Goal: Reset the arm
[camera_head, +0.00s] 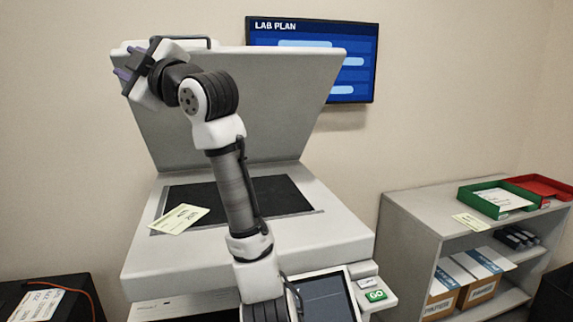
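My arm rises from the bottom middle of the head view, in front of an open flatbed scanner. My gripper (128,62) is at the upper left, raised high by the left end of the scanner's lifted lid (262,95). Its two purple-tipped fingers look spread apart, and I see nothing between them. My arm hides part of the lid, the dark scanner bed (280,195) and the machine's front.
A pale card (180,219) lies over the bed's left edge. A tablet screen (326,298) and a green GO button (376,295) are at the front. A grey shelf (415,215) with green (480,208) and red (545,184) trays stands right. A black box (75,290) is at lower left.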

